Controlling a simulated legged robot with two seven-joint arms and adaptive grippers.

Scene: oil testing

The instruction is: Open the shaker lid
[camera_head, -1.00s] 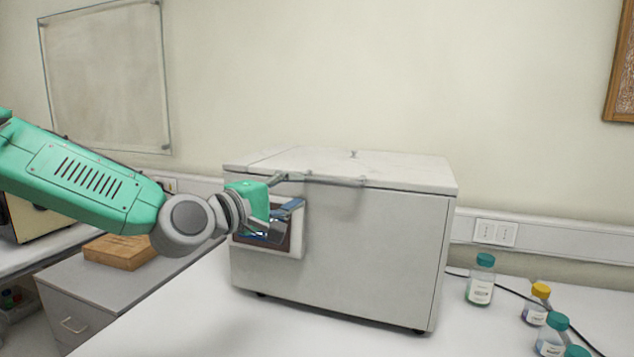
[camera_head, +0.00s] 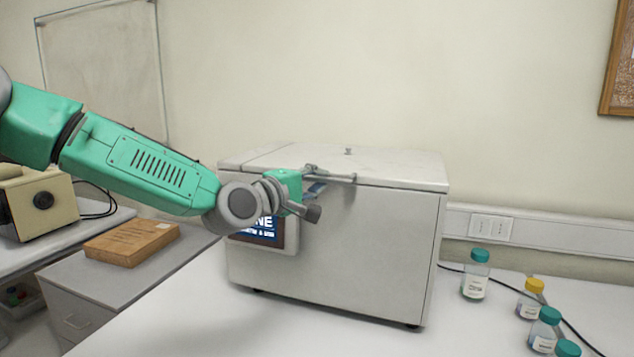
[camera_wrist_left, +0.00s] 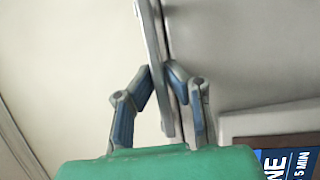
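The shaker (camera_head: 335,250) is a large grey-white box on the bench, its flat lid (camera_head: 375,168) lying down on the body. A metal bar handle (camera_head: 340,178) runs along the lid's front edge. My left gripper (camera_head: 317,187) is at the left part of this handle, partly hidden behind its own wrist. In the left wrist view my gripper's two fingers (camera_wrist_left: 160,75) close in from both sides on the handle (camera_wrist_left: 155,45), with their tips against it. My right gripper is not in view.
A display panel (camera_head: 290,240) sits on the shaker's front, below my left wrist. Bottles with teal and yellow caps (camera_head: 476,275) stand on the bench at the right. A wooden box (camera_head: 130,243) lies on a lower cabinet at the left. The bench front is clear.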

